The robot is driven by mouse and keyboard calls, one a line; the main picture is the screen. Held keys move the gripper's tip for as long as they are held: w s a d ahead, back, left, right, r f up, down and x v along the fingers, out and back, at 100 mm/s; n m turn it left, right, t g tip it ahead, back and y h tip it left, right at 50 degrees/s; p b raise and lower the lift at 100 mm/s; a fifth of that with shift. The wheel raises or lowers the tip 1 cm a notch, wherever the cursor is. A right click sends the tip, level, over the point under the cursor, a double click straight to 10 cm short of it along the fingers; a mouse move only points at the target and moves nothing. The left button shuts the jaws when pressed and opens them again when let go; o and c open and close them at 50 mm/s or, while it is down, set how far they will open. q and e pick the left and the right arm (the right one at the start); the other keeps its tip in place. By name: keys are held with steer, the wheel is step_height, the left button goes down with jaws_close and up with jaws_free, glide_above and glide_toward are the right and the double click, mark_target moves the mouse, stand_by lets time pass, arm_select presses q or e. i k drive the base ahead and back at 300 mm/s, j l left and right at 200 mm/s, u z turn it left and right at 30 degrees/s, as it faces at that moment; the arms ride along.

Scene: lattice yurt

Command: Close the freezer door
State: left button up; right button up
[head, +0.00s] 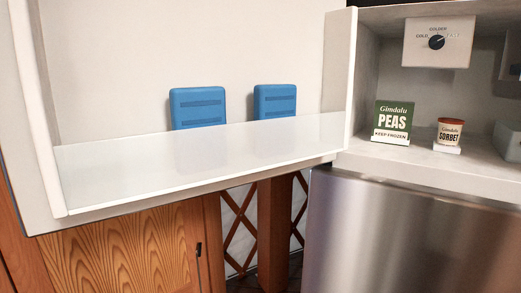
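The freezer door (95,120) stands wide open on the left in the head view, its white inner side facing me. It carries a clear shelf rail (200,165) with two blue blocks (198,106) (275,100) behind it. The door meets the freezer compartment (415,165) at the right, along a pale upright edge (340,75). Inside the compartment are a green peas box (393,121) and a sorbet tub (450,131). Neither of my grippers is in view.
A brushed metal lower door (410,240) lies below the compartment and looks shut. A dial panel (438,42) hangs inside at the top. Wooden panelling (125,255) and a lattice wall (240,235) show below the open door.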

mark_target(86, 138)
steer(key=i+j+z, duration=0.15)
steer(key=j+z, duration=0.3)
steer(key=j, duration=0.45)
steer(key=j+z, duration=0.4)
steer(key=j, duration=0.5)
steer(key=j+z, duration=0.4)
steer(key=j, duration=0.3)
steer(key=j+z, duration=0.4)
steer(key=j, duration=0.35)
steer(key=k+j+z, duration=0.15)
steer(key=j+z, duration=0.25)
steer(key=j, duration=0.3)
